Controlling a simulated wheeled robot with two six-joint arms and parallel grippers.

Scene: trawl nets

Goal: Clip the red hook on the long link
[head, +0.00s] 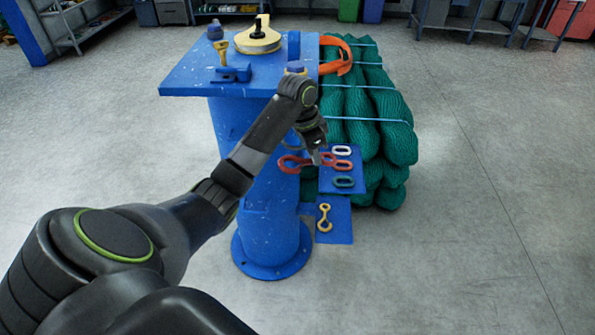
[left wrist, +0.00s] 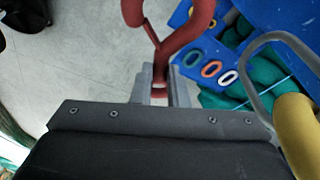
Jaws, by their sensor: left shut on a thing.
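The red hook (head: 292,164) is in my left gripper (head: 321,157), beside the blue post. In the left wrist view the red hook (left wrist: 183,28) rises from between the grey fingertips (left wrist: 158,88), its loop cut off by the top edge. A grey elongated loop, which looks like the long link (left wrist: 254,62), stands to the right of the hook, apart from it, with a yellow piece (left wrist: 298,130) by its lower end. In the head view it shows only in part, near the gripper. My right gripper is not in view.
White (head: 342,150), orange (head: 344,165) and green (head: 343,182) links lie on a blue shelf beside the post (head: 265,215). A yellow link (head: 323,217) is on a lower plate. The blue tabletop (head: 190,78) is above; green net bundles (head: 385,105) stand right. The floor is clear.

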